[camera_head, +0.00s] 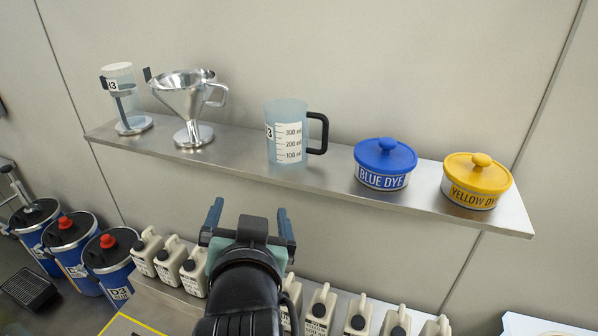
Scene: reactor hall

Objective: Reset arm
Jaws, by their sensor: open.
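My gripper (248,222) is in the lower middle of the head view, with its two blue-grey fingers spread apart and pointing up. Nothing shows between the fingers. It is below the front edge of the metal shelf (240,158) and apart from the things on it. My black arm reaches up from the bottom edge and hides part of the lower surface behind it.
On the shelf stand a clear container (120,92) in a holder, a metal funnel (186,98), a measuring jug (288,132), a blue dye tub (384,164) and a yellow dye tub (477,181). Several beige canisters (321,309) line the lower surface. Blue drums (108,262) stand at left.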

